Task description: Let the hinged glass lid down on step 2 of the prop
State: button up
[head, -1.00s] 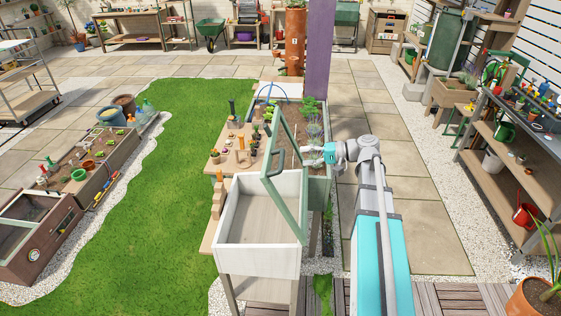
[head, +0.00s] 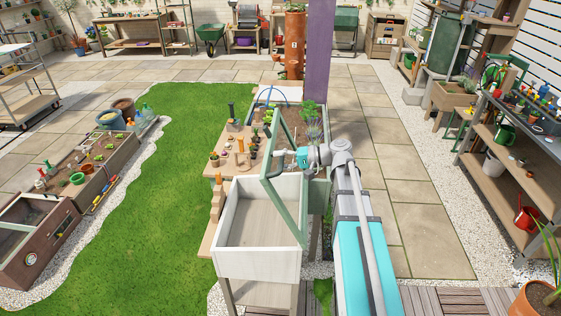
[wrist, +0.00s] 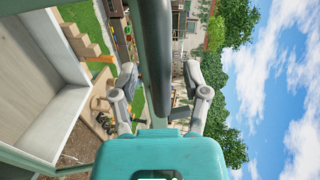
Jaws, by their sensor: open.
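The white wooden box (head: 258,262) stands on legs in the middle of the head view. Its green-framed glass lid (head: 292,205) is raised steeply, hinged along the box's right side. A stepped wooden prop (head: 216,197) stands at the box's left side; its steps also show in the wrist view (wrist: 88,45). My gripper (head: 303,157) is at the raised lid's right side, near its upper part. In the wrist view my gripper (wrist: 160,78) is open, with a dark bar (wrist: 156,60) at the lid passing between its fingers. I cannot tell whether either finger touches it.
A wooden table (head: 222,165) with small pots and tools stands behind and left of the box. A planted bed (head: 290,135) and a purple post (head: 320,60) lie beyond the lid. Lawn (head: 150,210) is open at left, paving (head: 400,170) at right.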

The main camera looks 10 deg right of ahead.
grip_shut()
jog(key=shift+a, duration=0.2)
dwell(0.3)
